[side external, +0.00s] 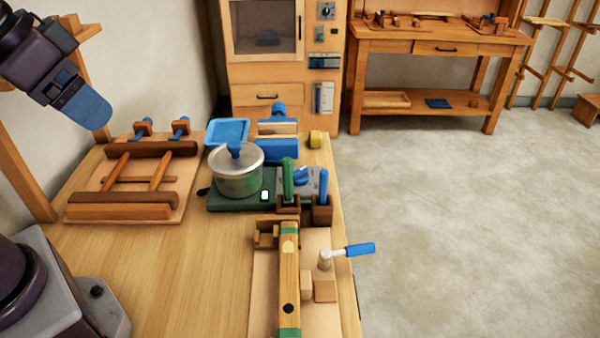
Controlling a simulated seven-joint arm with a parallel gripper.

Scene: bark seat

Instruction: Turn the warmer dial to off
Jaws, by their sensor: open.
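The warmer is a dark green base (230,203) in the middle of the bench, with a small lit white indicator (265,195) on its front. A lidded metal pot (238,182) with a blue knob stands on it. A blue dial (301,176) sits on a grey panel at the warmer's right, partly hidden behind a green-handled tool; its setting is too small to read. My gripper (84,107), with blue end parts, is at the upper left, high above the bench and well apart from the dial. It is open, seen side-on, with nothing visible in it.
Green (287,178) and blue (323,184) handles stand in brown holders close in front of the dial. A wooden jig (289,270) and blue-handled tool (360,249) lie nearer. A wooden frame (135,180) is at left.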

